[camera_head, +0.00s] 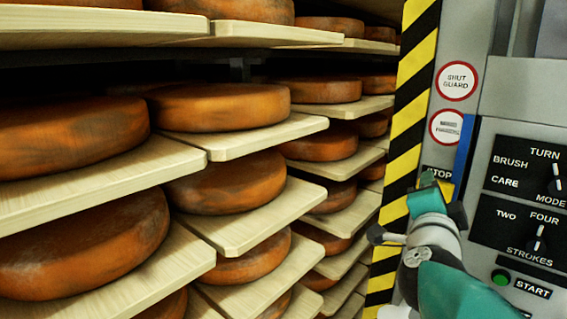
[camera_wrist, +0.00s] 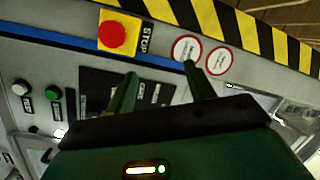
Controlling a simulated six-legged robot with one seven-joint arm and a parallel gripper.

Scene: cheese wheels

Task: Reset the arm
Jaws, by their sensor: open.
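My arm (camera_head: 436,235) is folded in at the lower right of the head view, in front of a grey machine panel (camera_head: 480,150). Its fingers cannot be made out clearly there. In the wrist view my gripper (camera_wrist: 160,72) is open, with two dark green fingers spread apart and nothing between them. The fingers point toward the panel face. A red stop button (camera_wrist: 113,35) on a yellow plate lies beyond and left of the fingertips. How far the fingertips are from the panel I cannot tell.
Shelves of orange cheese wheels (camera_head: 222,105) on pale boards (camera_head: 245,136) fill the left and middle. A yellow-black striped post (camera_head: 411,95) stands between shelves and panel. The panel carries a mode knob (camera_head: 556,184), a strokes knob (camera_head: 539,238) and a green start button (camera_head: 501,277).

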